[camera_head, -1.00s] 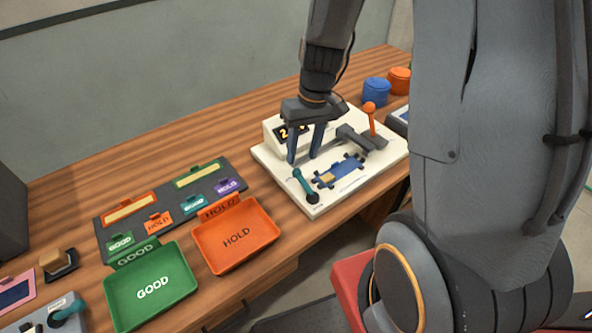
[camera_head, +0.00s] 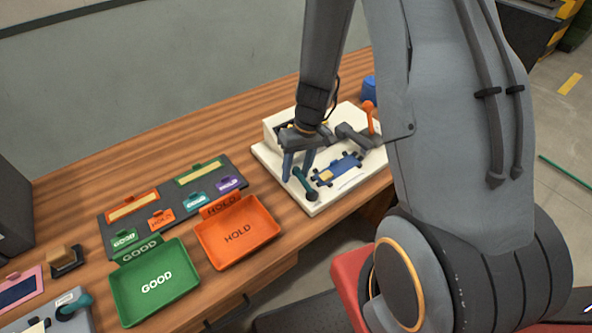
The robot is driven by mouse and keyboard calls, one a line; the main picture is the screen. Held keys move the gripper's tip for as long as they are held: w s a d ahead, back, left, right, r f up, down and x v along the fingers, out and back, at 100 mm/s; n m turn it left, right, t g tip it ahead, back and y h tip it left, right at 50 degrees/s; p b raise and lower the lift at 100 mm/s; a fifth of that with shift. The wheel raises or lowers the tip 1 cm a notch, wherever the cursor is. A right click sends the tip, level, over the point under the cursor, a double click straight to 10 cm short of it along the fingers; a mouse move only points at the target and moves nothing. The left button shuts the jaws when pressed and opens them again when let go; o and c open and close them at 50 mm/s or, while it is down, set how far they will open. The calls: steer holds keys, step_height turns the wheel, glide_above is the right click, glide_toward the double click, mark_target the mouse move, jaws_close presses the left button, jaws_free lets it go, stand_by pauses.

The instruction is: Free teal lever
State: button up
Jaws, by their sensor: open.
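The teal lever (camera_head: 305,184) stands at the front left of the cream test fixture (camera_head: 330,203), leaning up and to the left with a rounded knob at its upper end. A blue film piece (camera_head: 338,169) with a yellow patch lies on the fixture just right of the lever. My gripper (camera_head: 297,175) points down over the left side of the fixture, its two blue-grey fingers apart with nothing seen between them. The fingertips are close to the lever's knob; I cannot tell whether they touch it. My arm and gripper hide part of the fixture's display.
An orange-knobbed lever (camera_head: 369,110) stands at the fixture's back right. The orange HOLD tray (camera_head: 262,243) and green GOOD tray (camera_head: 183,290) lie left of the fixture. A dark tag board (camera_head: 113,213) lies behind the trays. Bare wood (camera_head: 215,140) is clear behind.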

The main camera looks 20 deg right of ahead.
steer(key=shift+f, duration=0.1)
steer(key=shift+c, duration=0.2)
jaws_close()
